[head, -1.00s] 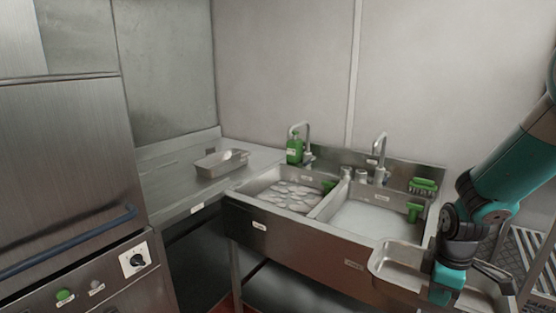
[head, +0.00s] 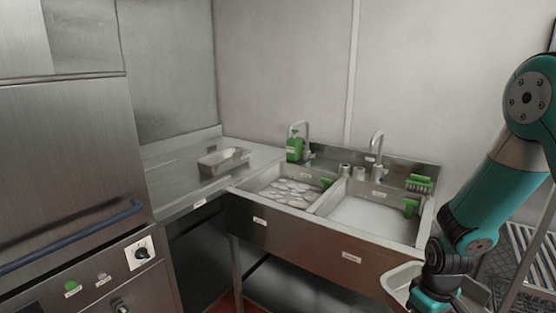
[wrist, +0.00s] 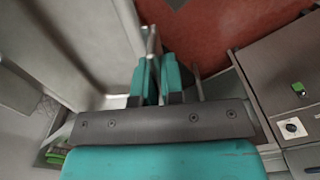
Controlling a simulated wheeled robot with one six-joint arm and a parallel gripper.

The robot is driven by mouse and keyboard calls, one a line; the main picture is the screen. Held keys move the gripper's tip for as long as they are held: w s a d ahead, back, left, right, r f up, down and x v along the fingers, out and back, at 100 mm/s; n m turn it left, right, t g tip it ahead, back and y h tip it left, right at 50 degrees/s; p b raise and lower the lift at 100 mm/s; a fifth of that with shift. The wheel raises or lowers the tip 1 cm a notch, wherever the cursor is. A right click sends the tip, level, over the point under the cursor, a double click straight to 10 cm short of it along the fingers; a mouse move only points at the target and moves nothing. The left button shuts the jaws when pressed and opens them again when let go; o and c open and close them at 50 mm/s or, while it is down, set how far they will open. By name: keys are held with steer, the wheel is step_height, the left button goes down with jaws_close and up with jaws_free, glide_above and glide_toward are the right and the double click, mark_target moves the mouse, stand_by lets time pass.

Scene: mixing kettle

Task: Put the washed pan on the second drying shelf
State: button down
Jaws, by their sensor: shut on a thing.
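The held pan (head: 399,283) is a shallow metal pan at the bottom right of the head view, partly cut off and partly behind my arm. In the wrist view my gripper (wrist: 160,82) has its two teal fingers close together, shut on the pan's rim. The pan (wrist: 95,50) fills the upper left there, tilted to the camera. My fingertips are hidden in the head view. A slatted metal drying rack (head: 531,262) stands at the right edge, partly behind my arm. Its separate shelf levels cannot be told apart clearly.
A double sink (head: 352,257) stands in the middle, with taps, green brushes and a green bottle (head: 294,147). Another metal pan (head: 222,161) sits on the left counter. A steel machine (head: 75,160) with a blue handle stands at left. Red floor (wrist: 235,30) shows clear.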

step_height(320, 180, down, 8)
steer(key=s+a+m+b, duration=0.1)
steer(key=m+b, duration=0.3)
steer(key=shift+a+f+m, duration=0.2)
steer(key=shift+a+m, duration=0.2)
steer(key=shift+s+d, duration=0.15)
